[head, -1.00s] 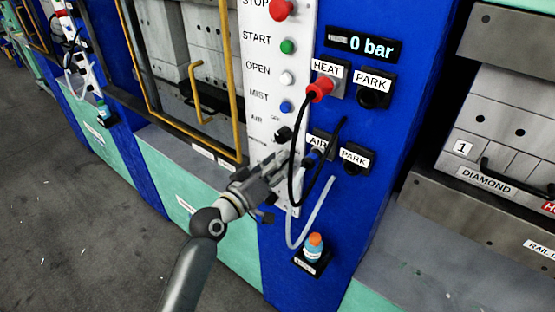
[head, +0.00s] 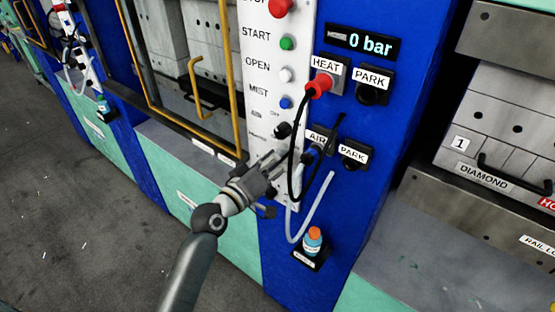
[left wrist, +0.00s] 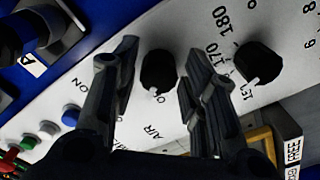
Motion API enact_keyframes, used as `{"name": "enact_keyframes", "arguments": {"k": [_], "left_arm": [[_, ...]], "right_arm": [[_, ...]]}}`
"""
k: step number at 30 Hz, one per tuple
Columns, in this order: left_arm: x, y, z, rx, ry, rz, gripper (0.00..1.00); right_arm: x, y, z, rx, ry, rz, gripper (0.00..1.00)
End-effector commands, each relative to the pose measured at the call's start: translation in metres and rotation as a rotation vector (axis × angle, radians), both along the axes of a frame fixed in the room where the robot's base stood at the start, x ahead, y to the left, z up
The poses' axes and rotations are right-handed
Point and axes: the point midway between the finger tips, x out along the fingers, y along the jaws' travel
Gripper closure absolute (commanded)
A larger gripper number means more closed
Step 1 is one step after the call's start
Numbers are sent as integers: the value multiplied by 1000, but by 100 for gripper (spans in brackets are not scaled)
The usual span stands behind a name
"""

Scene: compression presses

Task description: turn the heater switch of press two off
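A white control panel (head: 262,75) stands on the blue press column. A black knob (head: 282,130) sits below its blue button. My left gripper (head: 277,166) is just below that knob, in front of the panel's lower part. In the left wrist view my left gripper (left wrist: 163,52) has its fingers apart, one on each side of a black knob (left wrist: 158,71) with a pale pointer mark. I see no clear contact. The word AIR is printed near this knob. A second black knob (left wrist: 258,63) beside it has a numbered scale. I cannot read which is the heater switch. My right gripper is not in view.
A red HEAT plug (head: 319,85) and black and pale hoses hang right of the gripper, close to it. PARK sockets (head: 370,92) and a small bottle (head: 313,240) are on the blue column. A yellow guard frame (head: 237,100) stands left of the panel.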

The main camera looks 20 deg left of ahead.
Motion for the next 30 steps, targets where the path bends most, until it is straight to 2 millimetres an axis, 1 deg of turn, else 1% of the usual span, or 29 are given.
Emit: {"name": "enact_keyframes", "arguments": {"k": [10, 14, 17, 24, 30], "left_arm": [[0, 0, 0, 1, 0, 0, 49], [-7, 3, -1, 4, 1, 1, 49], [-18, 7, -1, 5, 1, 0, 49], [-61, 22, -1, 4, 3, -1, 49], [-91, 33, -1, 4, 3, -1, 49]], "right_arm": [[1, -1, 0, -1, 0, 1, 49], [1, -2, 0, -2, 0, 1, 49], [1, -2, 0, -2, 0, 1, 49], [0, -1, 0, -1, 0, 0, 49], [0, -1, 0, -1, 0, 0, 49]]}}
